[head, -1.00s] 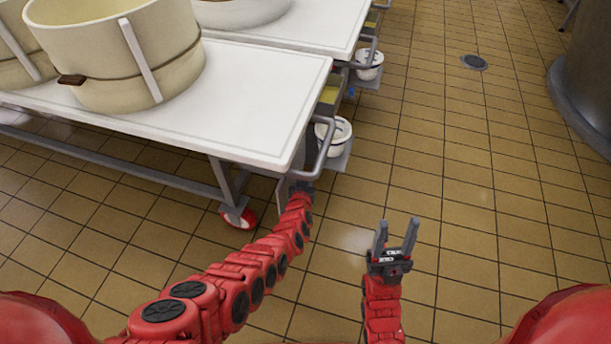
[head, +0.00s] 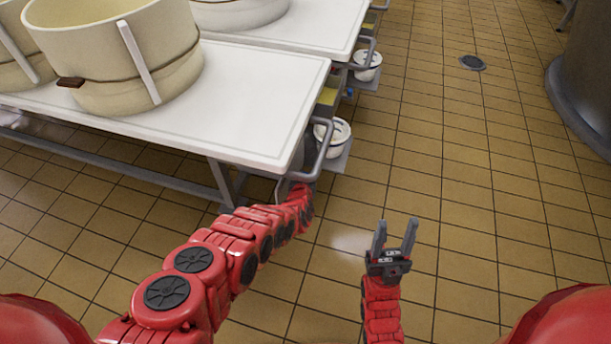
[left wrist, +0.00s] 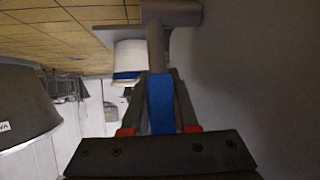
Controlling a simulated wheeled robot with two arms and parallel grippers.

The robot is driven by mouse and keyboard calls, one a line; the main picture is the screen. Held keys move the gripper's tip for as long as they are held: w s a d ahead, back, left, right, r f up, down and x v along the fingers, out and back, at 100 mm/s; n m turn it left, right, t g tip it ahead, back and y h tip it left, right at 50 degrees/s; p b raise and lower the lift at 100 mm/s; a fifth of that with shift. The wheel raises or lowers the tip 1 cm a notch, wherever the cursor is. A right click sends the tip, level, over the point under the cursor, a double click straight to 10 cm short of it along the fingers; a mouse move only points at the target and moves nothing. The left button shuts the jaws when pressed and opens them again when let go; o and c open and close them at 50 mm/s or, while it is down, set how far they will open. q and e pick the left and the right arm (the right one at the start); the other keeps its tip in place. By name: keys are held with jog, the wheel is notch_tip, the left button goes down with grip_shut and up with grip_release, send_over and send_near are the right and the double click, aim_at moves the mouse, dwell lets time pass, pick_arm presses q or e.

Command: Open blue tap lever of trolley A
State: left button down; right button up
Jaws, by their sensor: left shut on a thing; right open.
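The blue tap lever (left wrist: 161,104) stands between the fingers of my left gripper (left wrist: 160,82) in the left wrist view, and the gripper is shut on it. A grey metal pipe leads from the lever to a grey fitting. In the head view, my left arm reaches to the right end of the nearest trolley (head: 240,98). The left gripper and the lever are hidden there below the tabletop and grey handle. My right gripper (head: 395,238) is open and empty above the floor, right of the trolley. No letter on the trolley is readable.
Large cream tubs (head: 115,50) stand on the nearest trolley. A white pot (head: 333,136) sits on a low shelf beyond its handle (head: 326,145). A second trolley (head: 300,25) stands behind. Tiled floor (head: 470,190) is clear at right, before a dark vat (head: 590,85).

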pick_arm(q)
jog(key=shift+w, duration=0.15)
dwell(0.4)
jog(key=c, duration=1)
grip_release()
jog(key=p+v, duration=0.9)
jog(key=v, duration=0.2)
jog(key=p+v, duration=0.5)
jog(key=v, duration=0.1)
jog(key=shift+r+p, duration=0.35)
jog(key=shift+r, duration=0.05)
jog(key=shift+f, duration=0.1)
